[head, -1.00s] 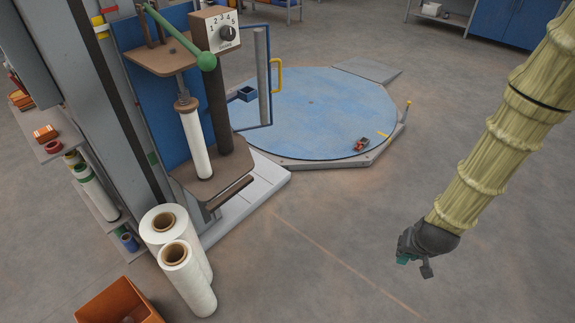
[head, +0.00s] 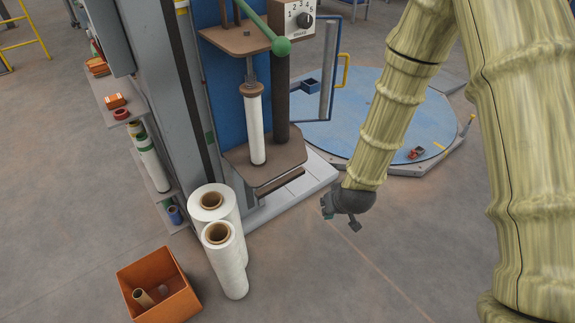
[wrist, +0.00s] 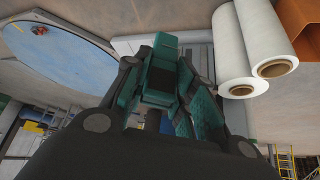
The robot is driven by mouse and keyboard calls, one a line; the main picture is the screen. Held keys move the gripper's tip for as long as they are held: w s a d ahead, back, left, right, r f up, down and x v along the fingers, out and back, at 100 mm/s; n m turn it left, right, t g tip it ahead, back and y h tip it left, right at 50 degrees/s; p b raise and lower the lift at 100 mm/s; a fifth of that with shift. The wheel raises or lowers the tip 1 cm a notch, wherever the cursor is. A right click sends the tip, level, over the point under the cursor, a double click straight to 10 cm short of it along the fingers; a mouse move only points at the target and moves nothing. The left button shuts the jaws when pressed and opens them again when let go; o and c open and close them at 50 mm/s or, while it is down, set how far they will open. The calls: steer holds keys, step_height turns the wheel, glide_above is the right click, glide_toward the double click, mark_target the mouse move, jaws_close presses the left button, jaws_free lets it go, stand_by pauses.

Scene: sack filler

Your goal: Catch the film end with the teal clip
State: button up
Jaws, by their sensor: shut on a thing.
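My gripper (head: 328,207) hangs low over the floor, in front of the wrapping machine and right of the standing rolls. It is shut on the teal clip (wrist: 158,82), which fills the space between the dark fingers in the wrist view; only a small teal patch shows in the head view. A white film roll (head: 257,130) stands upright on the machine's brown carriage (head: 265,160), up and left of my gripper and apart from it. I cannot make out a loose film end in either view.
Two white rolls (head: 228,262) stand on the floor beside an orange box (head: 160,290) holding tubes. The blue turntable (head: 375,125) lies behind my gripper, with a small red item (head: 416,153) on it. A pale base plate juts toward my gripper.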

steer(key=w+a+r+n+t+y+b, duration=0.2)
steer(key=w+a+r+y+b, duration=0.1)
steer(key=w+a, duration=0.5)
steer(key=w+a+r+n+t+y+b, duration=0.2)
steer(key=w+a, duration=0.7)
steer(key=w, duration=0.5)
steer(key=shift+a+r+n+y+b, duration=0.15)
steer(key=shift+r+n+y+b, duration=0.55)
steer(key=shift+r, duration=0.7)
steer(key=shift+w+a, duration=0.6)
steer(key=shift+w, duration=0.25)
steer(key=shift+w+a+r, duration=0.1)
steer(key=shift+w+a, duration=0.05)
steer(key=shift+w, duration=0.05)
stand_by(1.3)
steer(key=shift+s, duration=0.1)
steer(key=s+d+p, duration=0.1)
steer(key=s+d, duration=0.4)
steer(key=s, duration=0.2)
steer(key=shift+d, duration=0.15)
stand_by(1.3)
